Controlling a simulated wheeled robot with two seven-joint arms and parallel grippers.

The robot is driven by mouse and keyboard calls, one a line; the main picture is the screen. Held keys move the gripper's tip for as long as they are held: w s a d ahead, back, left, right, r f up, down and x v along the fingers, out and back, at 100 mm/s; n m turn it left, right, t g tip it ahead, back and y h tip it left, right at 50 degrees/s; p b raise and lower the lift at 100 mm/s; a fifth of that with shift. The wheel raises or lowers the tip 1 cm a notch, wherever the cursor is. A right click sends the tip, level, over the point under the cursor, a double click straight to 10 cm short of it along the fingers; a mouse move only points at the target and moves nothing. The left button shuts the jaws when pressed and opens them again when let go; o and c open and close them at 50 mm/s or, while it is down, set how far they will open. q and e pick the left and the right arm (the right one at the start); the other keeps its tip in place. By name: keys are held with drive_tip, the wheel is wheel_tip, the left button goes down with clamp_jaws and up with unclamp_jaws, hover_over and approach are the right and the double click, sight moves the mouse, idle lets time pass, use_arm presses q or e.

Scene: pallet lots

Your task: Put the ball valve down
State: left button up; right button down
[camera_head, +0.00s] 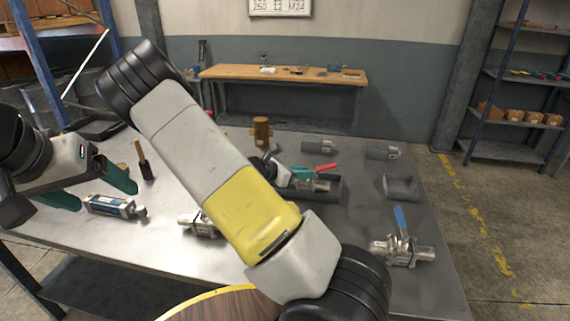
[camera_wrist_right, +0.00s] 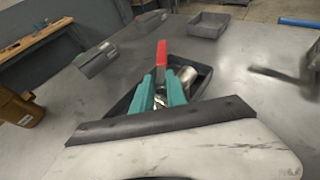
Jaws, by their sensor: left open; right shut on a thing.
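A ball valve with a red lever (camera_head: 325,167) and a silver body is in my right gripper (camera_head: 297,177). In the right wrist view the red lever (camera_wrist_right: 162,54) stands up between the teal fingers (camera_wrist_right: 160,92), which are shut on the valve. The valve is over or inside a dark open tray (camera_head: 335,190); I cannot tell whether it touches the bottom. The tray also shows in the wrist view (camera_wrist_right: 117,105). My left gripper (camera_head: 92,190) is open and empty over the table's left side. My right arm hides part of the table.
A blue-levered valve (camera_head: 405,250) stands front right; another metal valve (camera_head: 195,224) is partly hidden by my arm. A round wooden top (camera_head: 205,309) is in front.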

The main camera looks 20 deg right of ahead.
drive_tip(key=c, duration=1.3)
unclamp_jaws()
drive_tip(key=shift+f, duration=0.1)
drive_tip(key=shift+c, duration=0.2)
